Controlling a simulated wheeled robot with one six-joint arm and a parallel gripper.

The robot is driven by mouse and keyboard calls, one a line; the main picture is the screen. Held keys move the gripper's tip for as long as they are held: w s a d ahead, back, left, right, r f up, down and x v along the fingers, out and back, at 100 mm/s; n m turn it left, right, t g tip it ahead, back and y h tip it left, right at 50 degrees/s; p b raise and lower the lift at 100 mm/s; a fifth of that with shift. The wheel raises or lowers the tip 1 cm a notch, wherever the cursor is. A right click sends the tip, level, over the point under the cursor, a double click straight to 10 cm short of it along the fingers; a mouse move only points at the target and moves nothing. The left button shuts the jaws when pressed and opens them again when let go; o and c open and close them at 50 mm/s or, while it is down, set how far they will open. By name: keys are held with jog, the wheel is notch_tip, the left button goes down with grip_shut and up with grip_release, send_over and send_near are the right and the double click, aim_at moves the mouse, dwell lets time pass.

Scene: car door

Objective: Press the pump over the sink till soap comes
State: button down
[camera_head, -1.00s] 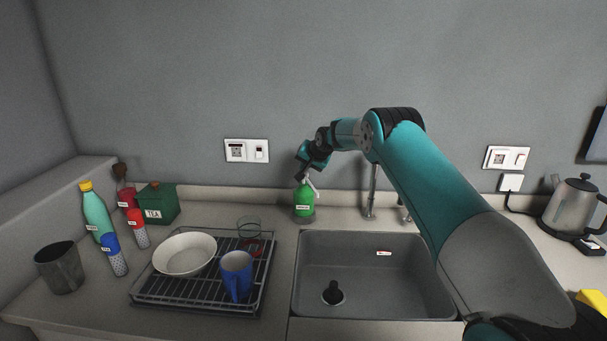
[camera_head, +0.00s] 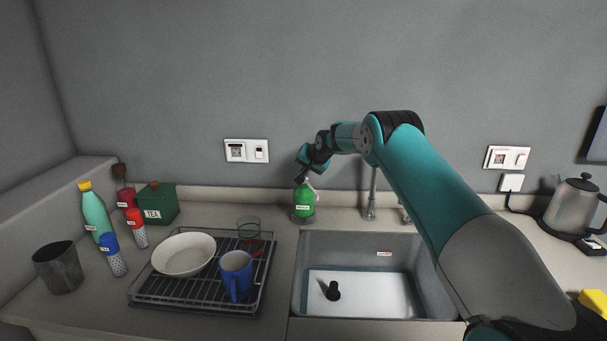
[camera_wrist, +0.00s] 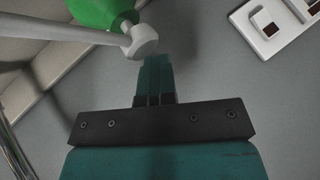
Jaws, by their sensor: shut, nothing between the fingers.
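The green soap bottle (camera_head: 304,203) stands upright behind the sink's back left corner, with a pale pump on top. In the wrist view the white pump head (camera_wrist: 141,42) and its long spout (camera_wrist: 60,30) lie just beyond my fingertips, above the green bottle (camera_wrist: 103,10). My gripper (camera_head: 301,178) is shut and empty, pointing down at the pump top; its teal fingers (camera_wrist: 154,72) overlap or touch the head, exact contact unclear. The grey sink (camera_head: 300,250) has a pale white layer (camera_head: 385,295) across its floor around a black plug (camera_head: 333,291). No soap at the spout is discernible.
A faucet (camera_head: 371,190) stands right of the bottle. A dish rack (camera_head: 190,300) with a bowl (camera_head: 184,254) and blue mug (camera_head: 237,275) is left of the sink. A kettle (camera_head: 572,210) is far right. Wall sockets (camera_head: 247,151) are behind.

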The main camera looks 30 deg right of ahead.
jog(key=shift+f, duration=0.15)
jog(key=shift+r+p, duration=0.6)
jog(key=shift+r, duration=0.7)
jog(key=shift+r, duration=0.1)
notch_tip(320, 180, up, 5)
jog(key=p, duration=0.2)
jog(key=shift+p, duration=0.3)
